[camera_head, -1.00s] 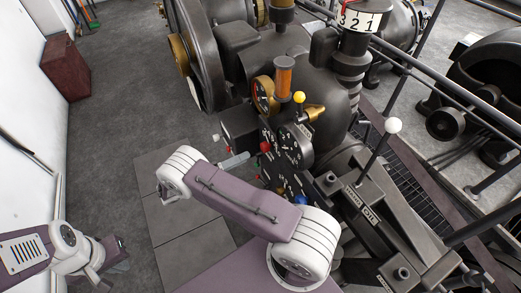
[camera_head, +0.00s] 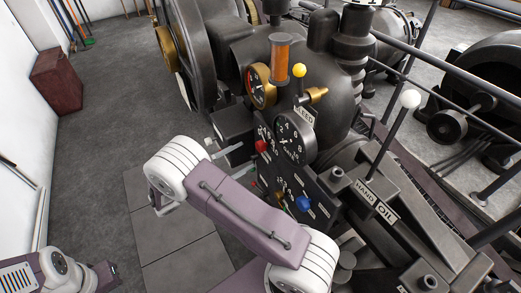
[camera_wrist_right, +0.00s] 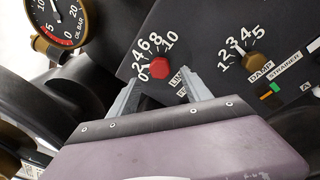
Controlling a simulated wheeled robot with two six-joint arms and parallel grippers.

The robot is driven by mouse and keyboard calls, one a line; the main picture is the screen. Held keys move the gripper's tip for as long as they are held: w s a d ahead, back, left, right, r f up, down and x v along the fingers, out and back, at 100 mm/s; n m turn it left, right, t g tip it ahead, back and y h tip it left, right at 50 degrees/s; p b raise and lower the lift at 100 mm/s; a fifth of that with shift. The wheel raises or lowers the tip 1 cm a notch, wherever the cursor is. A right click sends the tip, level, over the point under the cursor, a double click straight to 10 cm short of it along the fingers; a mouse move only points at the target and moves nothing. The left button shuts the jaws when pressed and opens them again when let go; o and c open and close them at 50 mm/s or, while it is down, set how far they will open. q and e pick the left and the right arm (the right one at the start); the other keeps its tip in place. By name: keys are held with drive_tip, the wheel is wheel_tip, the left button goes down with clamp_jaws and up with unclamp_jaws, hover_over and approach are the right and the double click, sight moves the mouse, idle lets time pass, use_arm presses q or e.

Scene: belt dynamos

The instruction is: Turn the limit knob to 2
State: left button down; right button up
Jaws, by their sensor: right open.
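The limit knob is a red knob (camera_wrist_right: 159,66) on a dark panel, with a scale from 0 to 10 around its upper side and a partly hidden label below right. Its exact setting is too small to read surely. My right gripper (camera_wrist_right: 164,80) is open, with one finger on either side of the knob's lower part. I cannot tell whether the fingers touch it. In the head view my right gripper (camera_head: 247,158) is at the panel's left edge, partly hidden by my arm. My left gripper (camera_head: 108,274) is at the lower left, away from the panel; its jaws are unclear.
A brass damp knob (camera_wrist_right: 246,58) is right of the red knob. An oil gauge (camera_wrist_right: 58,18) is at the upper left. The head view shows a blue knob (camera_head: 303,203), a yellow-topped lever (camera_head: 299,71) and a white-topped lever (camera_head: 410,99) around the panel.

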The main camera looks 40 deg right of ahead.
sight(258, 148)
drive_tip(key=d, duration=0.6)
drive_tip(key=shift+a, duration=0.1)
clamp_jaws()
drive_tip(key=shift+r+p, duration=0.2)
drive_tip(key=shift+p, duration=0.3)
drive_tip(key=shift+f+n, duration=0.15)
drive_tip(key=shift+n, duration=0.15)
drive_tip(key=shift+f, duration=0.1)
unclamp_jaws()
